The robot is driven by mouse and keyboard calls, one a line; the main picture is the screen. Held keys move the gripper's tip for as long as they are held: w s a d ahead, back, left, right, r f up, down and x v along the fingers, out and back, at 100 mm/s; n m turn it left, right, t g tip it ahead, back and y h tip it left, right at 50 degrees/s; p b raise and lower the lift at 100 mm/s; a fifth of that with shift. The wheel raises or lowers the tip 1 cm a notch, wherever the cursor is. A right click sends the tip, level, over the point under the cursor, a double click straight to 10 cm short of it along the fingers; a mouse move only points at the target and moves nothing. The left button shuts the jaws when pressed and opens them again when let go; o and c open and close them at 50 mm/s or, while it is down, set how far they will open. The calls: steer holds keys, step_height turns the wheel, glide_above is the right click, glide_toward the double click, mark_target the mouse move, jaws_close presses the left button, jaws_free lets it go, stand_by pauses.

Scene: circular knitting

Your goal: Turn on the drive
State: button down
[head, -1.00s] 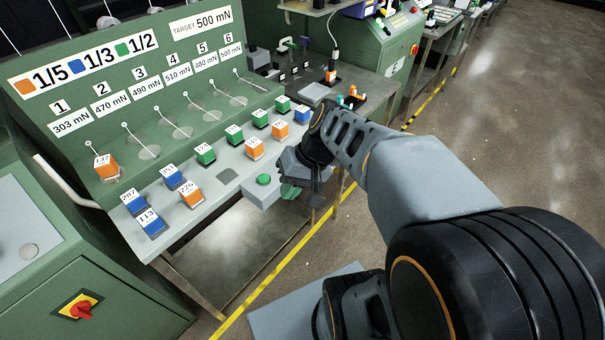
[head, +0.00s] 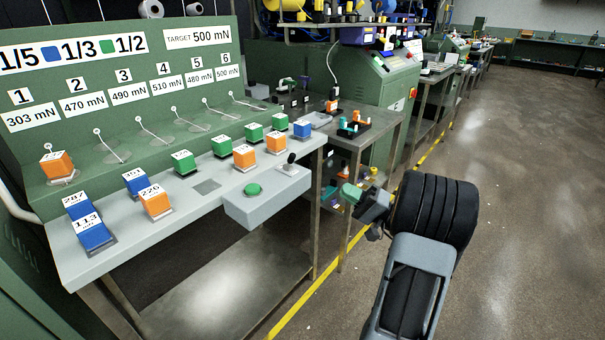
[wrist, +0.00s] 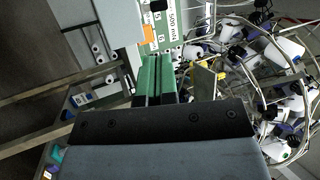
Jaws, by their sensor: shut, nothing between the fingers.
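The control box (head: 268,208) on the front of the grey bench carries a round green button (head: 253,189) and a small black-knobbed lever (head: 290,162). No part in view is labelled as the drive. My gripper (head: 350,194) is to the right of this box, over the floor by the yellow line, and apart from it. Its green fingers (wrist: 155,78) are together and empty in the wrist view. The green machine (head: 375,100) behind has a small red control (head: 412,92) on its side.
Orange, blue and green numbered blocks (head: 156,200) stand on the bench (head: 120,245). The green panel (head: 110,90) shows several force labels and hooked wires. A side table (head: 372,128) holds a black tray of small parts. The floor (head: 520,200) at right is open.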

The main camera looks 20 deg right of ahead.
mark_target(303, 175)
steer(key=shift+w+a+r, duration=0.1)
steer(key=x, duration=1.3)
steer(key=shift+w+a+r+b, duration=0.15)
steer(key=shift+w+a+b, duration=0.05)
steer(key=shift+a+b, duration=0.15)
steer(key=shift+d+r, duration=0.1)
